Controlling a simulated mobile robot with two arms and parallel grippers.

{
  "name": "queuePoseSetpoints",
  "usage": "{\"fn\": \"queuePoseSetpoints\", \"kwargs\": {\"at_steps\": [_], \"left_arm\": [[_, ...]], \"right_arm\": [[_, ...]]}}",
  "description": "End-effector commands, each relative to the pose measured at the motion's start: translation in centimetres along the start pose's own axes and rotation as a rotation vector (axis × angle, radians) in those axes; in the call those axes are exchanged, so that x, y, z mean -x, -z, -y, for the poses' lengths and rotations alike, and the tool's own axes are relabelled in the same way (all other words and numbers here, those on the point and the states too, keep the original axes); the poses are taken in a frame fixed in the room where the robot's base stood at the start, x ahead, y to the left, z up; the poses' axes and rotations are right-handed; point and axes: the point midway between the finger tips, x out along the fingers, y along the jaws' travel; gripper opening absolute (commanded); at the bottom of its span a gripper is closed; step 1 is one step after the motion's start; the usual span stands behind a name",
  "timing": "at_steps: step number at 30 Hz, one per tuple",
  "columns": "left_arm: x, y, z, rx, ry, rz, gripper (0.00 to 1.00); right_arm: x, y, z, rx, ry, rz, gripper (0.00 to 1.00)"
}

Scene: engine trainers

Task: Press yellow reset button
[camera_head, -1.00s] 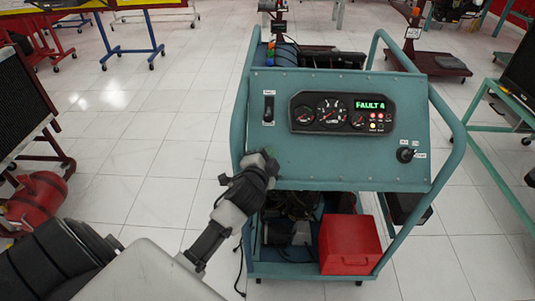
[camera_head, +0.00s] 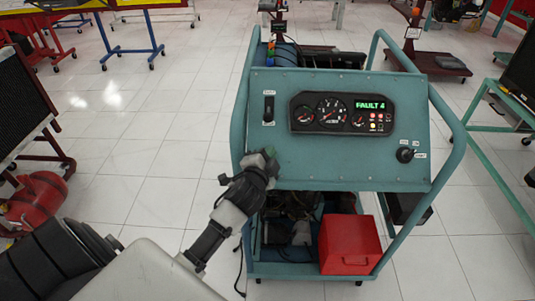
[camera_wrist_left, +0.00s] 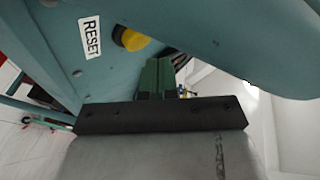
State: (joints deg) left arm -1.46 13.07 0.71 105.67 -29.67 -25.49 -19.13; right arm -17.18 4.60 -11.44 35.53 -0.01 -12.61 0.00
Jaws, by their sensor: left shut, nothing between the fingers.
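The yellow reset button (camera_wrist_left: 132,39) shows in the left wrist view, on the teal panel beside a white RESET label (camera_wrist_left: 90,37). In the head view I cannot make it out; my left gripper covers the panel's lower left corner. My left gripper (camera_head: 269,154) is shut and empty, its tips at that corner. In the left wrist view its green fingers (camera_wrist_left: 154,77) lie just below and right of the button in the picture; I see no clear contact. My right gripper is not in view.
The teal engine trainer (camera_head: 350,170) carries gauges, a FAULT 4 display (camera_head: 370,105), a toggle switch (camera_head: 268,109) and a key switch (camera_head: 405,154). A tubular frame flanks the panel. A red box (camera_head: 349,245) sits low on the trainer. Open tiled floor lies to the left.

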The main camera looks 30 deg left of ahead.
Motion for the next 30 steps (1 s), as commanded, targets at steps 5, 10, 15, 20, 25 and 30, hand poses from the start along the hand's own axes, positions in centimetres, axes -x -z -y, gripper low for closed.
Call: {"fn": "queuePoseSetpoints", "kwargs": {"at_steps": [5,10,15,20,25,30], "left_arm": [[-0.14,-0.11,-0.12,0.000,0.000,0.000,0.00],[-0.53,-0.41,-0.42,0.000,0.000,0.000,0.00],[-0.59,-0.42,-0.41,0.000,0.000,0.000,0.00],[-0.59,-0.42,-0.41,0.000,0.000,0.000,0.00],[-0.66,-0.48,-0.48,0.000,0.000,0.000,0.00],[-0.80,-0.60,-0.59,0.000,0.000,0.000,0.00]], "right_arm": [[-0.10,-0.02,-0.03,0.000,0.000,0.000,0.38],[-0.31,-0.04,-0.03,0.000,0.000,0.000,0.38],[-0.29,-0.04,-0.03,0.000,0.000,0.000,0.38],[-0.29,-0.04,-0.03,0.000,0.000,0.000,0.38],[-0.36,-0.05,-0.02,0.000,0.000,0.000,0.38],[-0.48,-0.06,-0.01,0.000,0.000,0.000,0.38]]}}
